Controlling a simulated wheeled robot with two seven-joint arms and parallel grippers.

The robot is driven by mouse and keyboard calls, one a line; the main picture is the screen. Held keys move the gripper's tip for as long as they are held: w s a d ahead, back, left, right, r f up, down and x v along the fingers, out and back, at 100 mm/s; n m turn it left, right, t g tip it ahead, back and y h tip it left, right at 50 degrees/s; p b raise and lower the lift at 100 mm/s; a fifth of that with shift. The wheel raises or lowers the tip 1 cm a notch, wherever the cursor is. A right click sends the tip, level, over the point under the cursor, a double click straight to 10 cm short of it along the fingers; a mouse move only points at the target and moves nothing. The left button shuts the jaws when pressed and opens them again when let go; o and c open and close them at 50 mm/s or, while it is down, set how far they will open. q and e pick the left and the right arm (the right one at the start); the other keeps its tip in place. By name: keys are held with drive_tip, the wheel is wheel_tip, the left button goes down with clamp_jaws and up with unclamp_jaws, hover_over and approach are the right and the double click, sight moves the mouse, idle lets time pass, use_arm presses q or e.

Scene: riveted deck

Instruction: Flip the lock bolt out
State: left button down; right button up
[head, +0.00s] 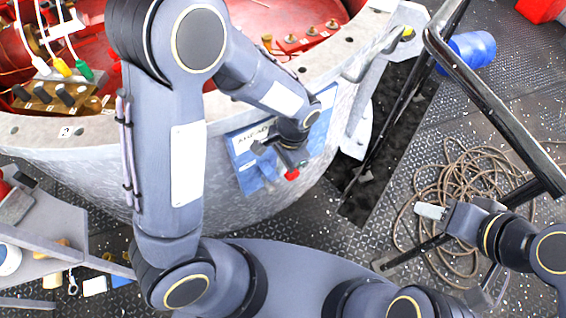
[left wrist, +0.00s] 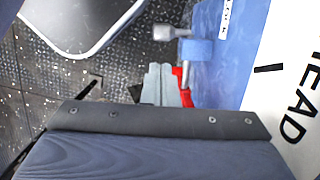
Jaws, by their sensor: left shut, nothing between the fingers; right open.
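A blue panel (head: 243,150) with a white lettered label is fixed to the outside of the pale round hull. My left gripper (head: 284,160) is at the panel's lower right, its fingers shut and empty. A small red part (head: 292,174) shows right at its fingertips. In the left wrist view the fingers (left wrist: 163,84) are beside the red part (left wrist: 184,84); contact cannot be told. Beyond them a grey metal pin with a round knob (left wrist: 165,32) stands out by a blue block (left wrist: 196,50). I cannot tell which piece is the lock bolt. My right gripper (head: 432,212) is open, far right.
The hull rim (head: 110,128) curves across the left and middle, with wires and coloured plugs inside. A black rail (head: 490,110) crosses the right side. A coiled rope (head: 465,185) lies on the deck under my right arm. A grey table (head: 45,225) stands at the left.

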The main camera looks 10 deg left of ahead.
use_arm(q)
wheel_tip(320, 180, down, 6)
drive_tip(key=b, duration=0.1)
drive_tip(key=shift+s+a+f, duration=0.25)
drive_tip(key=shift+s+a, duration=0.15)
drive_tip(key=shift+a, duration=0.05)
use_arm(e)
drive_tip(key=shift+f, duration=0.75)
